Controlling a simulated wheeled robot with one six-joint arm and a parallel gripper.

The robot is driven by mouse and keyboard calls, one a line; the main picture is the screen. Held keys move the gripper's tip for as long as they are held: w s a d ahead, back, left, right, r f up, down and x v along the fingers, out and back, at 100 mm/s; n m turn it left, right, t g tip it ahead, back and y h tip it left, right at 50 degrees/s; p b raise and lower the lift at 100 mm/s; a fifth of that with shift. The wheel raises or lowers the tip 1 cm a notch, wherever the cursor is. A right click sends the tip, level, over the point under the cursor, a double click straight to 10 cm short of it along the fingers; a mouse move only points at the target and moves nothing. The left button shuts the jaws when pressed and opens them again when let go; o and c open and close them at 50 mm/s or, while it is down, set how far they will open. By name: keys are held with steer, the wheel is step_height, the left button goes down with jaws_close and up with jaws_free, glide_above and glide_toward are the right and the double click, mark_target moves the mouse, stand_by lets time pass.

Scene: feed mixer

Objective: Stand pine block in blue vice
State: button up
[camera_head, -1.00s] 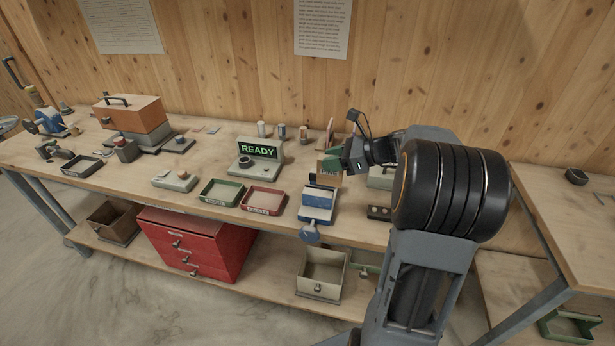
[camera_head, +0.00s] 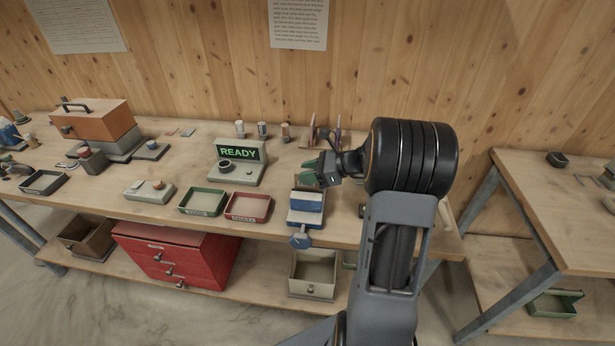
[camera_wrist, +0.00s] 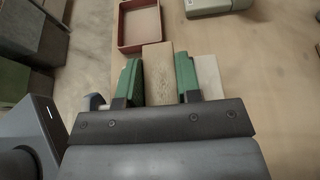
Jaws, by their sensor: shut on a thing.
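The pine block (camera_wrist: 157,72) is a pale wooden piece between the two green fingers of my gripper (camera_wrist: 159,80) in the wrist view. My gripper is shut on it. In the head view my gripper (camera_head: 314,174) is just behind and above the blue vice (camera_head: 306,207), which stands at the bench's front edge with its round handle hanging over. In the head view the block is mostly hidden by the fingers. In the wrist view the vice is largely hidden under my gripper. I cannot tell whether the block touches the vice.
A red tray (camera_head: 249,207) and a green tray (camera_head: 203,202) lie left of the vice. A READY display unit (camera_head: 237,164) stands behind them. Several small cylinders and upright holders stand at the back. A red drawer cabinet (camera_head: 178,257) is on the lower shelf.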

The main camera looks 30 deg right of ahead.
steer(key=shift+f, duration=0.7)
steer(key=shift+f, duration=0.1)
steer(key=shift+f, duration=0.15)
steer(key=o, duration=1)
steer(key=shift+c, duration=0.2)
